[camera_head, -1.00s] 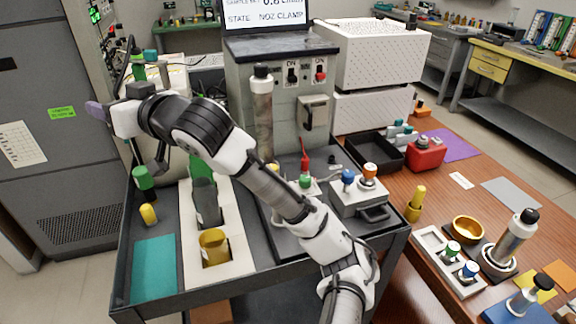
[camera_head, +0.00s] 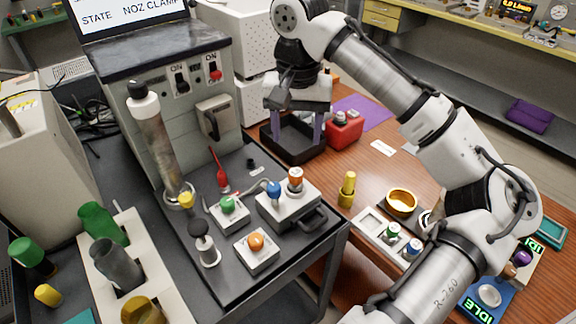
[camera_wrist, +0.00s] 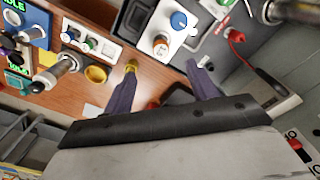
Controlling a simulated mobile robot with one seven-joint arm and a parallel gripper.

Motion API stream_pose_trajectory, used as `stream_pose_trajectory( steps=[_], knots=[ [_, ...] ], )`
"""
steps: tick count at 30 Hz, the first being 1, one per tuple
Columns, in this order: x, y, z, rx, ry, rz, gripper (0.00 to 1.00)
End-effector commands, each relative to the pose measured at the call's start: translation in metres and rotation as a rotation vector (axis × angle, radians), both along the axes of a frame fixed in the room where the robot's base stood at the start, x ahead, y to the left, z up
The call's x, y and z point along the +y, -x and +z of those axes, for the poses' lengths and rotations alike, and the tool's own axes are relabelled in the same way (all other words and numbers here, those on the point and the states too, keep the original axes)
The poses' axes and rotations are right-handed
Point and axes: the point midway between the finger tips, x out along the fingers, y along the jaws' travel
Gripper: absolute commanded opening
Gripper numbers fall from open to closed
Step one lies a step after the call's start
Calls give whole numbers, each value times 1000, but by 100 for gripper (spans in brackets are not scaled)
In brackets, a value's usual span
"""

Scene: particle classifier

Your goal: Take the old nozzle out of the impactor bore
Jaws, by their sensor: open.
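A grey block with a handle (camera_head: 290,212) stands on the dark cart top. It carries a blue-topped knob (camera_head: 273,190) and an orange-topped, silver-sided piece (camera_head: 296,181). I cannot tell for sure which one is the old nozzle, and the bore itself is hidden. My gripper (camera_head: 297,132) hangs fingers down over the black bin behind the block, open and empty, apart from both pieces. In the wrist view my gripper (camera_wrist: 162,67) has its two purple fingers spread. The orange-topped piece (camera_wrist: 160,44) and blue knob (camera_wrist: 178,20) show beyond the fingertips.
A tall metal cylinder (camera_head: 160,140) and a red lever (camera_head: 221,177) stand left of the block. An orange button box (camera_head: 256,250) is in front.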

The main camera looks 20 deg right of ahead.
Motion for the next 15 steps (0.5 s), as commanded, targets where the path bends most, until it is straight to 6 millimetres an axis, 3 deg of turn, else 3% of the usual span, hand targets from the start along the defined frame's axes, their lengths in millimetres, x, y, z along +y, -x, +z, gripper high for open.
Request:
stream_pose_trajectory(
  steps=[15],
  knots=[
    [-1,0,-78,3,1,-2,58]
  ],
)
